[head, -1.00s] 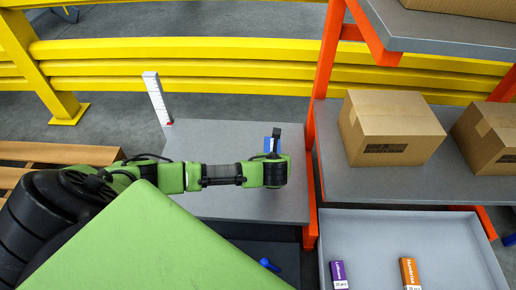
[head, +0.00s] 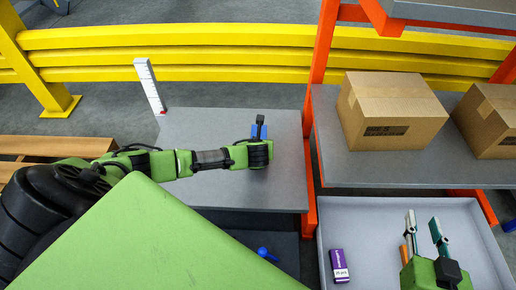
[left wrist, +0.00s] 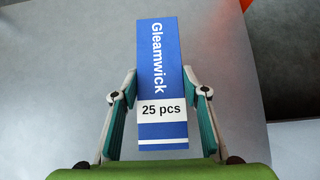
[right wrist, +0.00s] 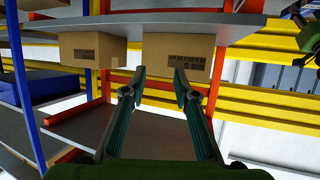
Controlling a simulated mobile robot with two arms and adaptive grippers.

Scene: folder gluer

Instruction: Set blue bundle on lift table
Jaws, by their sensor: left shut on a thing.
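The blue bundle (head: 265,131), labelled Gleamwick 25 pcs, is mostly hidden by my left arm in the head view. It shows fully in the left wrist view (left wrist: 162,62), between the two fingers of my left gripper (left wrist: 160,92), which is shut on it. The grey lift table (head: 220,190) lies under the bundle; I cannot tell whether the bundle touches its top. My right gripper (head: 425,224) is open and empty over the grey tray at right; it also shows open in the right wrist view (right wrist: 158,80).
The grey tray (head: 385,208) holds a purple bundle (head: 339,265) and an orange bundle (head: 405,252), partly behind my right gripper. Cardboard boxes (head: 385,120) stand on the orange-framed shelf beside the table. A white scale post (head: 149,84) rises at the table's far left corner.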

